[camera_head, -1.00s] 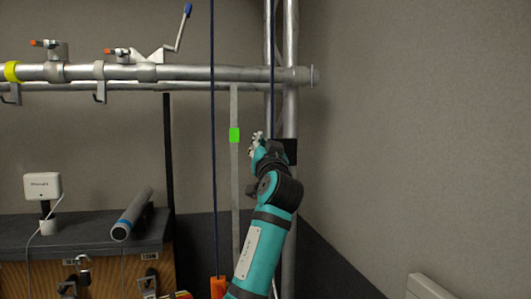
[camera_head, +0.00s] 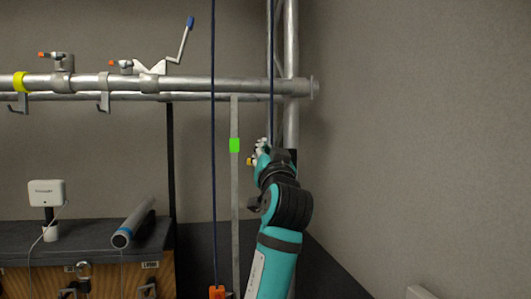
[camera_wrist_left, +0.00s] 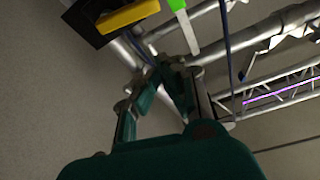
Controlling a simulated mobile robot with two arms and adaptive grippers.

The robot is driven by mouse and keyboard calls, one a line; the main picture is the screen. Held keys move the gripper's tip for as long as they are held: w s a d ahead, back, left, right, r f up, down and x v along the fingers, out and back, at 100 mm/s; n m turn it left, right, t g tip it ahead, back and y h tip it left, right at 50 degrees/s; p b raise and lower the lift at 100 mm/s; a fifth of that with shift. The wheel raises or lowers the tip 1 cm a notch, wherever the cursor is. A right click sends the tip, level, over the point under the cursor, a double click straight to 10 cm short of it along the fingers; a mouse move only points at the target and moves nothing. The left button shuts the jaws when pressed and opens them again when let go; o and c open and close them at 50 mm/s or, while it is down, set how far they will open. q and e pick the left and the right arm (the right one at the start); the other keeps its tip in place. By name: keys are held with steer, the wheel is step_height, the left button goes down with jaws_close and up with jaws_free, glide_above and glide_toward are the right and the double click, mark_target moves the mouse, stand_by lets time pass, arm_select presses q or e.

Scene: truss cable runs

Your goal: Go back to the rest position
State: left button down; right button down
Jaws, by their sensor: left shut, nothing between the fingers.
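My left gripper (camera_head: 262,148) is at the end of a teal arm in the head view, raised in front of the upright truss pole at the right end of the truss. It is shut and empty. In the left wrist view its fingers (camera_wrist_left: 160,72) reach up toward the truss tubes. A grey strip with a bright green mark (camera_head: 234,145) hangs just left of the gripper in the head view, apart from it. The green mark also shows at the top of the left wrist view (camera_wrist_left: 177,4). My right gripper is in neither view.
A horizontal truss tube (camera_head: 200,84) with clamps and a crank handle (camera_head: 185,40) spans the upper left. A dark blue cable (camera_head: 213,180) hangs to an orange piece (camera_head: 217,292). A bench (camera_head: 85,242) holds a grey cylinder (camera_head: 134,222) and a white device (camera_head: 47,193). Bare wall fills the right.

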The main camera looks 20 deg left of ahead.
arm_select(q)
steer(key=shift+v, duration=1.05)
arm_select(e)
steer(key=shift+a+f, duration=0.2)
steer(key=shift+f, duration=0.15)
arm_select(q)
steer(key=shift+d+r, duration=0.15)
steer(key=shift+d, duration=0.1)
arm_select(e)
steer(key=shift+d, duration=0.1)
